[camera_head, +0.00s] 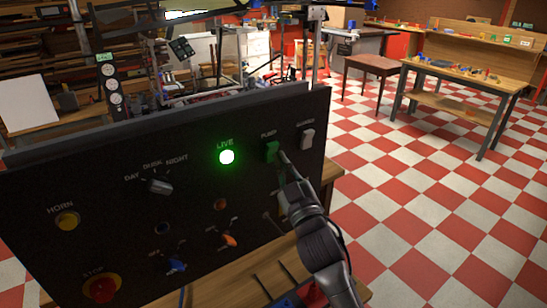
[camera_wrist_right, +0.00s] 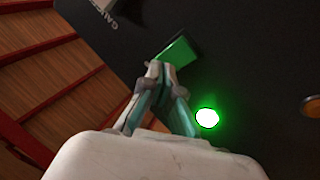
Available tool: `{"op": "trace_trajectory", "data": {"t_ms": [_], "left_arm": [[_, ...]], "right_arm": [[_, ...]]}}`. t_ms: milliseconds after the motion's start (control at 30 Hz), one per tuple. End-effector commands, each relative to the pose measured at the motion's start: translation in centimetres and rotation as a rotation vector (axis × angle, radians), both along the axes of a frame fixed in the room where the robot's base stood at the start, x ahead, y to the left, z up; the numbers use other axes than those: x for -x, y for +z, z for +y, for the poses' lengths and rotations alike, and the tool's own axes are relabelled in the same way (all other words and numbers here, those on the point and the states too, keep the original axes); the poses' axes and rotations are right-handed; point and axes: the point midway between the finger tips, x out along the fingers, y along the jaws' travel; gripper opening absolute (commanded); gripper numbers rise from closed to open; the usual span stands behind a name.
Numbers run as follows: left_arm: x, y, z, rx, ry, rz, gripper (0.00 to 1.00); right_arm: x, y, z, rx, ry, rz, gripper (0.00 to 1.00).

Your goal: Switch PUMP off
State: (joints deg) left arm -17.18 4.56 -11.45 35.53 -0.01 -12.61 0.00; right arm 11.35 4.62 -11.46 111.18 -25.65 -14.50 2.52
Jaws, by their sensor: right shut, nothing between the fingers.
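The black control panel (camera_head: 190,200) stands on a wooden table. The PUMP switch (camera_head: 271,151) is a green rocker under its label, at the panel's upper right. It also shows in the right wrist view (camera_wrist_right: 178,52), just beyond my fingertips. My right gripper (camera_head: 284,157) is shut and empty, its tips at the lower right of the switch. In the right wrist view the gripper (camera_wrist_right: 156,70) tips meet at the rocker's lower edge; I cannot tell if they touch it. The green LIVE lamp (camera_head: 227,157) is lit. My left gripper is not in view.
A white rocker switch (camera_head: 307,138) sits right of PUMP. The panel also has a rotary selector (camera_head: 159,186), a yellow HORN button (camera_head: 67,220), a red STOP button (camera_head: 101,288), and blue (camera_head: 176,265) and orange (camera_head: 229,240) handles.

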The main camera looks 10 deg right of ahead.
Motion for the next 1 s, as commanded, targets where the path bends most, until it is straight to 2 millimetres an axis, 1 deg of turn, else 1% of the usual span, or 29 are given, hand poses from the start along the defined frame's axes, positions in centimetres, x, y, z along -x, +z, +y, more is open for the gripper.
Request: {"op": "trace_trajectory", "data": {"t_ms": [167,433,667,1000], "left_arm": [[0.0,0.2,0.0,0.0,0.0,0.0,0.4],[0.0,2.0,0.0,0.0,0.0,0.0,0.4],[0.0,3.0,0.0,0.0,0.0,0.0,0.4],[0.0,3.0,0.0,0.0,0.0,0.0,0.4]], "right_arm": [[0.2,0.1,-0.1,0.0,0.0,0.001,0.0],[2.3,1.4,-0.8,0.001,0.0,0.001,0.0],[4.0,2.1,-1.4,0.0,0.001,0.0,0.0],[4.3,2.1,-1.5,0.0,0.001,0.0,0.0]]}}
